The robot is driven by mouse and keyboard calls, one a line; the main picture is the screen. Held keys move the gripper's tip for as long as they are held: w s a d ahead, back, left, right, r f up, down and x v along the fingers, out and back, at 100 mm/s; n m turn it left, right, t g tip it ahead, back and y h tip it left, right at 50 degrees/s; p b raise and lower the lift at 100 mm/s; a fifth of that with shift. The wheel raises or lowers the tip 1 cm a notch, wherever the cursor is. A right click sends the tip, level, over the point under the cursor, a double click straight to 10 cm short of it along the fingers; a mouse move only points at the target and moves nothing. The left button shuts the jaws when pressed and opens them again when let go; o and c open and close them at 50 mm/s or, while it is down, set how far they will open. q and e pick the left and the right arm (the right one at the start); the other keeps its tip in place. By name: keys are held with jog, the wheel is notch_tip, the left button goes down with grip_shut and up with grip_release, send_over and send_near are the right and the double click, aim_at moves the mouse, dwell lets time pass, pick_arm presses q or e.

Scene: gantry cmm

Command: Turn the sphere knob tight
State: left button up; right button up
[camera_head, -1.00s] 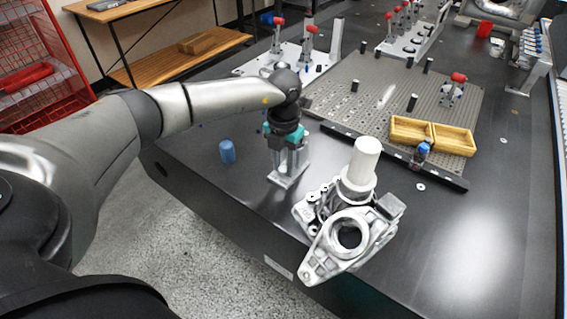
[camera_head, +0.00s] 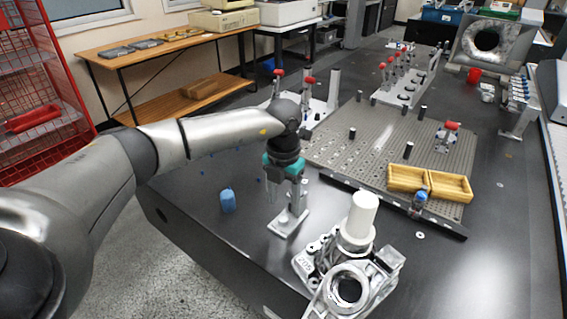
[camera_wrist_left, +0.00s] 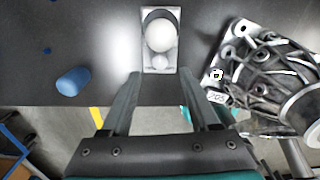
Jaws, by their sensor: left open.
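The sphere knob (camera_wrist_left: 159,36) shows in the left wrist view as a pale ball on a grey metal plate (camera_wrist_left: 158,68). In the head view the plate (camera_head: 279,228) stands near the table's front edge, and the knob is hard to make out there. My left gripper (camera_head: 285,204), with teal sides, points down over the plate. In the left wrist view the gripper (camera_wrist_left: 159,76) has its two fingers apart and nothing between them; the knob lies just beyond the fingertips, roughly midway across. My right gripper is not in view.
A metal casting with a white cylinder (camera_head: 362,213) stands close on the right. Behind are a grey hole plate (camera_head: 345,150), a yellow tray (camera_head: 430,178) and red-handled clamps (camera_head: 308,88). The dark table's right side is mostly clear.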

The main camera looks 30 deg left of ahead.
aim_at(283, 218)
pick_arm(q)
notch_tip(283, 218, up, 10)
jog(key=p, duration=0.2)
jog(key=shift+f, duration=0.15)
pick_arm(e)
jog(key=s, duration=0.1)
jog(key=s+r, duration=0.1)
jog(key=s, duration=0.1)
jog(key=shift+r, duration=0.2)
